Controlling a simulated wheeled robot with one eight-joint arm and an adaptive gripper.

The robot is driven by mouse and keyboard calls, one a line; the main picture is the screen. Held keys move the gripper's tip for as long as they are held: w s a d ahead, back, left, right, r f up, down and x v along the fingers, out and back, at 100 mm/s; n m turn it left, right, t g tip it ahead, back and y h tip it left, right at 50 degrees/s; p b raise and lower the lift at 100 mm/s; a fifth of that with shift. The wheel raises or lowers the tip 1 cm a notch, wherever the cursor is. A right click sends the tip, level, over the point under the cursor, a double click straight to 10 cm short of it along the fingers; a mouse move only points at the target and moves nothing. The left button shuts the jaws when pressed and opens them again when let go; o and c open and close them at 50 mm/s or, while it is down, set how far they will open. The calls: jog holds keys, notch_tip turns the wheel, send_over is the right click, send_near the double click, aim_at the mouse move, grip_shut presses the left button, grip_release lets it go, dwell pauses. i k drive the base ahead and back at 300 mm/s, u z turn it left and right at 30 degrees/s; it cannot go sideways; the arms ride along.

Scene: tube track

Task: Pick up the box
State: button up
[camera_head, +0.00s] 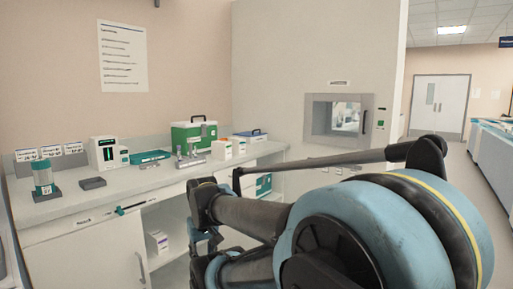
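Several boxes are in view and I cannot tell which one the task means. A green carry box (188,139) with a white band and a top handle stands at the back of the counter (110,190). Small white boxes (222,150) stand in front of it to the right. A white box (157,242) sits on the open shelf under the counter. My gripper (203,238) is in front of the counter, right of the shelf box in the picture. My arm hides part of the shelves, and the fingertips are too dark and small to read.
A white device (104,153) and a teal tray (150,157) are further back. A wall hatch (338,118) is behind. Open floor leads to double doors (439,106).

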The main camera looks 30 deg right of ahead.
aim_at(238, 143)
jog(key=z, duration=0.35)
jog(key=i, duration=0.55)
jog(key=z, duration=0.35)
